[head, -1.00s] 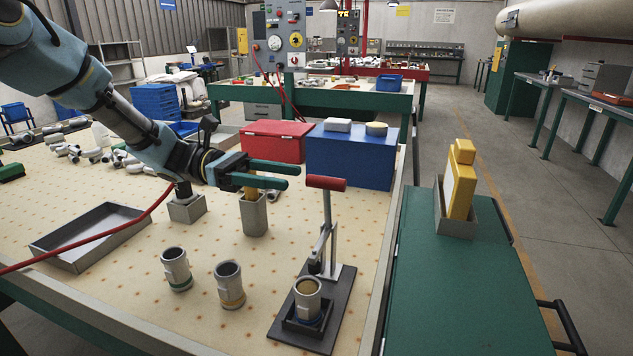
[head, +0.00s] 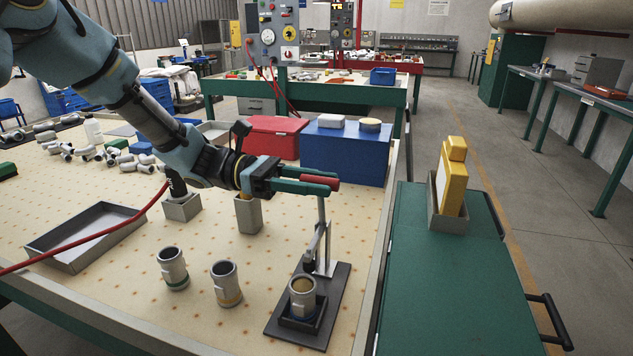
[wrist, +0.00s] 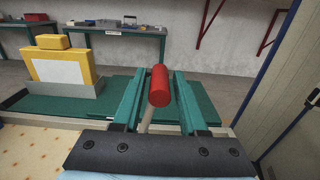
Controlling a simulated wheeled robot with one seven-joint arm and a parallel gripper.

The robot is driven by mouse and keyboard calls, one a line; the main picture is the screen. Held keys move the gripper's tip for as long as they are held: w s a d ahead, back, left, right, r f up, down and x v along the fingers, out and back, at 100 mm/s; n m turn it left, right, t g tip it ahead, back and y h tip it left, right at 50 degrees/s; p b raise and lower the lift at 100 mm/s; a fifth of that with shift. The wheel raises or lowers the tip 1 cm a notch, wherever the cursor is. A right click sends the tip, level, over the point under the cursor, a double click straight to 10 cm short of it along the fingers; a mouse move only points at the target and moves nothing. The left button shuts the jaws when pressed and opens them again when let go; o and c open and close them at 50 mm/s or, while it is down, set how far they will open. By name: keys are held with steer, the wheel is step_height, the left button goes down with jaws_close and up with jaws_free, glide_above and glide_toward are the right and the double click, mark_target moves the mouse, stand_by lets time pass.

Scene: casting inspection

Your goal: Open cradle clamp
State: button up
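The cradle clamp stands on a dark base plate (head: 282,325) near the table's right edge. Its metal lever stands upright with a red handle (head: 322,181) on top. A grey casting (head: 302,298) sits upright in the clamp's square cradle. My gripper (head: 322,185) is at the handle, with one finger on each side of it. In the wrist view the red handle (wrist: 160,85) lies between my two green fingers, with narrow gaps showing on both sides. The gripper looks open around it, not closed on it.
Two grey castings (head: 173,268) (head: 227,284) stand left of the clamp. A grey tray (head: 50,242) lies farther left, with a red hose crossing it. A blue box (head: 345,158) and a red box (head: 275,138) are behind. A green cart (head: 450,290) stands right.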

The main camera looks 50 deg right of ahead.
jaws_close()
stand_by(1.1)
